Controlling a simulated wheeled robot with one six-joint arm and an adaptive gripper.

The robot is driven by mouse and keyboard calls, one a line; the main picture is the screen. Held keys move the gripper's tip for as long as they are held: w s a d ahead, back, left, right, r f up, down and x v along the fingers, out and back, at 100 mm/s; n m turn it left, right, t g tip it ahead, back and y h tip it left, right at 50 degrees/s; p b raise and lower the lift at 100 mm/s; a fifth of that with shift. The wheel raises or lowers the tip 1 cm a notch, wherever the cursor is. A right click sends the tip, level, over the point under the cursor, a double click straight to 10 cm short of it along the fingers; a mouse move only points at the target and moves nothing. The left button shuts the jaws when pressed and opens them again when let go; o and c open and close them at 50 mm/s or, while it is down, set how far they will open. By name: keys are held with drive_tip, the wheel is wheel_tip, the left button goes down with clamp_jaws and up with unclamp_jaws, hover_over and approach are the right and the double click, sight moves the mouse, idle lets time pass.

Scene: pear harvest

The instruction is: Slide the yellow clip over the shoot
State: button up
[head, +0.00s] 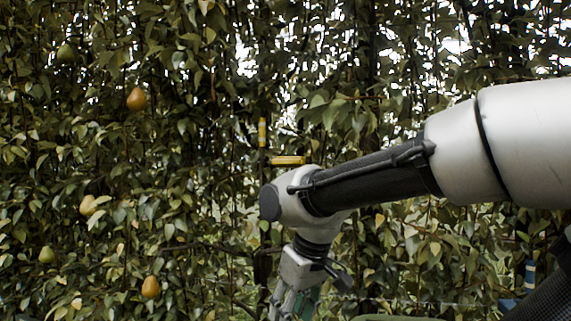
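A small yellow horizontal piece (288,160), which looks like the clip, shows just above my wrist joint, against the leaves. An upright yellow piece with a pale band (262,132) stands just above and left of it, along a thin dark vertical line that may be the shoot or a support. I cannot tell whether the two touch. My gripper (295,304) points down at the bottom edge, below both yellow pieces. Its fingertips are cut off by the frame, so its opening and anything in it are hidden.
A dense wall of leaves fills the background. Pears hang at left, among them an orange one (136,99), a yellow one (88,205) and a low orange one (150,287). A blue-and-white banded piece (530,274) shows at lower right. My arm covers much of the right side.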

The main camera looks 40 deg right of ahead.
drive_tip(key=w+d+g, duration=0.1)
drive_tip(key=w+g, duration=0.1)
drive_tip(key=w, duration=0.1)
drive_tip(key=n+t+h, duration=0.3)
drive_tip(key=h, duration=1.4)
approach(284, 162)
drive_tip(key=x, duration=0.4)
drive_tip(key=shift+w+d, duration=0.1)
drive_tip(key=shift+d, duration=0.1)
drive_tip(key=x, duration=0.7)
